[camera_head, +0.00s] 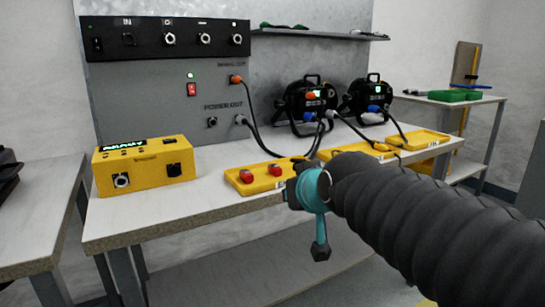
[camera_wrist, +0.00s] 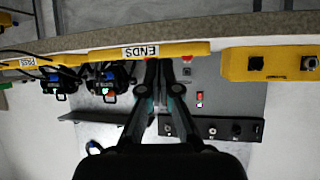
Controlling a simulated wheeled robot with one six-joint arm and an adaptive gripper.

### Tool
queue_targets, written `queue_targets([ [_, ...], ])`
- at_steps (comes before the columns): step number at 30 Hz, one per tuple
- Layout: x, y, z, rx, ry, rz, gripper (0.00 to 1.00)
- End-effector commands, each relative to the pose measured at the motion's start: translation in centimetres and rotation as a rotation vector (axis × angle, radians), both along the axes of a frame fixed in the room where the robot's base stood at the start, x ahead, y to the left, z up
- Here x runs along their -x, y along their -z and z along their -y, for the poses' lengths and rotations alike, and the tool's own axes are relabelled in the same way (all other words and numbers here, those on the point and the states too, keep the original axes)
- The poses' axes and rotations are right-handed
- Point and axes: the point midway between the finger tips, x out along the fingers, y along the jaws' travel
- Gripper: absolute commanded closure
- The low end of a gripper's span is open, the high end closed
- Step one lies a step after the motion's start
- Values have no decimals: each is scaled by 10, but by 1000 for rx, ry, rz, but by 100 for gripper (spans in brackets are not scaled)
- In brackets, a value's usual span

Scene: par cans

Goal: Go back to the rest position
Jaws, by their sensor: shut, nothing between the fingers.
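My gripper (camera_wrist: 163,62) is shut and empty in the wrist view, which is upside down. Its fingers are together in front of the yellow tray labelled ENDS (camera_wrist: 108,54). In the head view my dark arm reaches in from the right to the front edge of the bench, and the fingertips cannot be made out there. The ENDS tray (camera_head: 240,183) holds two red pieces. Two black par cans (camera_head: 291,105) (camera_head: 357,100) stand at the back of the bench with cables plugged in.
The bench (camera_head: 140,216) also holds a yellow tester box (camera_head: 148,180) and more yellow trays (camera_head: 425,138) at right. A grey power panel (camera_head: 150,95) stands behind. A shelf (camera_head: 320,35) juts out above the par cans. A side table (camera_head: 25,225) is at left. Open floor lies in front.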

Motion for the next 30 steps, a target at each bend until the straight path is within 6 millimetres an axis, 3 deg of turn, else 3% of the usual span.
queue_targets([
  [1, 20, 18, 20, 14, 32, -55, 100],
  [6, 92, 85, 71, 56, 134, -264, 100],
  [12, 164, 144, 107, 82, 233, -457, 100],
  [15, 185, 161, 116, 88, 261, -514, 100],
  [19, 196, 169, 120, 90, 276, -544, 100],
  [30, 196, 169, 120, 90, 276, -544, 100],
])
